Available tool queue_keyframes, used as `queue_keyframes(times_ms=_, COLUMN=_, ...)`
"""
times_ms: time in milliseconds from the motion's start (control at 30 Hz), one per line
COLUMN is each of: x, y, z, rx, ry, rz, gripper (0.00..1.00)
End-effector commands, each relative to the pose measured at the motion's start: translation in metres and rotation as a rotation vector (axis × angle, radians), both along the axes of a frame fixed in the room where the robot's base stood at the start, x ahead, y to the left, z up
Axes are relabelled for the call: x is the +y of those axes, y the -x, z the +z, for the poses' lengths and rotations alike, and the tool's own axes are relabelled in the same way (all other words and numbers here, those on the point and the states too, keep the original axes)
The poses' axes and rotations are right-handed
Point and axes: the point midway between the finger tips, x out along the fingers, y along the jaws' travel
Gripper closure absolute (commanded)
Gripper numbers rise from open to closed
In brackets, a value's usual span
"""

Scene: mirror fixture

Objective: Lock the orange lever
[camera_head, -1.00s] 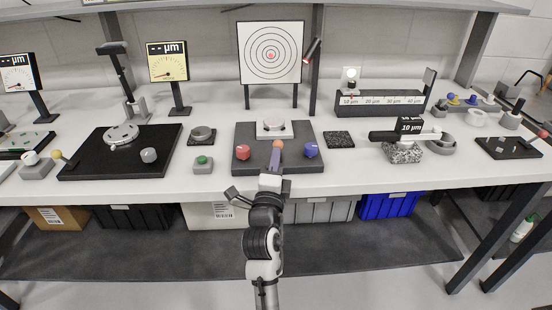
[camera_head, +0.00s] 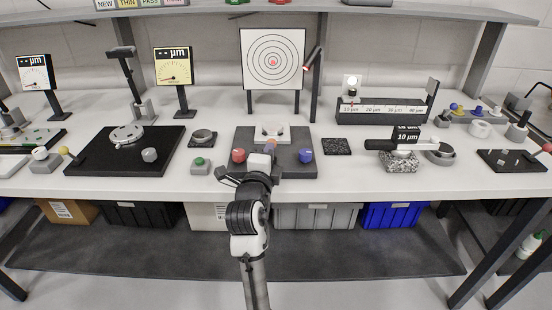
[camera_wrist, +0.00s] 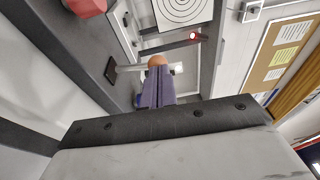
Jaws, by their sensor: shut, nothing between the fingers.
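The orange lever's round knob (camera_wrist: 156,60) shows in the wrist view just beyond my purple fingertips. My gripper (camera_wrist: 157,90) is shut with nothing between its fingers. The fingertips appear close to the knob; I cannot tell whether they touch it. In the head view my gripper (camera_head: 269,150) reaches over the front middle of the dark fixture plate (camera_head: 290,170). It hides most of the lever there, so the lever's angle is unclear. A white mirror mount (camera_head: 272,132) stands behind it. A red knob (camera_head: 238,155) is on the left and a blue knob (camera_head: 306,156) on the right.
A target board (camera_head: 272,60) stands behind the fixture. A green button (camera_head: 200,165) is to the left. The white bench's front edge lies under my arm.

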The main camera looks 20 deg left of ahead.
Motion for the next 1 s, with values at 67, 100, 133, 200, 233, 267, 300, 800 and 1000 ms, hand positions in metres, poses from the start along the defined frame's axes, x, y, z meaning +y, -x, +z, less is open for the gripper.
queue_keyframes(times_ms=67, x=0.003, y=-0.004, z=0.003, rx=-0.001, ry=-0.001, rz=0.0, gripper=1.0)
queue_keyframes(times_ms=100, x=0.004, y=-0.007, z=0.005, rx=-0.001, ry=-0.001, rz=0.0, gripper=1.0)
queue_keyframes(times_ms=133, x=0.005, y=-0.009, z=0.007, rx=-0.001, ry=-0.001, rz=0.0, gripper=1.0)
queue_keyframes(times_ms=200, x=0.006, y=-0.014, z=0.01, rx=-0.002, ry=0.0, rz=0.0, gripper=1.0)
queue_keyframes(times_ms=233, x=0.007, y=-0.016, z=0.011, rx=-0.001, ry=0.0, rz=0.0, gripper=1.0)
queue_keyframes(times_ms=267, x=0.008, y=-0.018, z=0.016, rx=0.025, ry=0.004, rz=0.001, gripper=1.0)
queue_keyframes(times_ms=300, x=0.009, y=-0.021, z=0.018, rx=0.063, ry=0.015, rz=0.0, gripper=1.0)
queue_keyframes(times_ms=800, x=0.012, y=-0.036, z=0.018, rx=0.129, ry=0.036, rz=0.0, gripper=1.0)
queue_keyframes(times_ms=1000, x=0.008, y=-0.038, z=0.025, rx=0.128, ry=0.036, rz=-0.001, gripper=1.0)
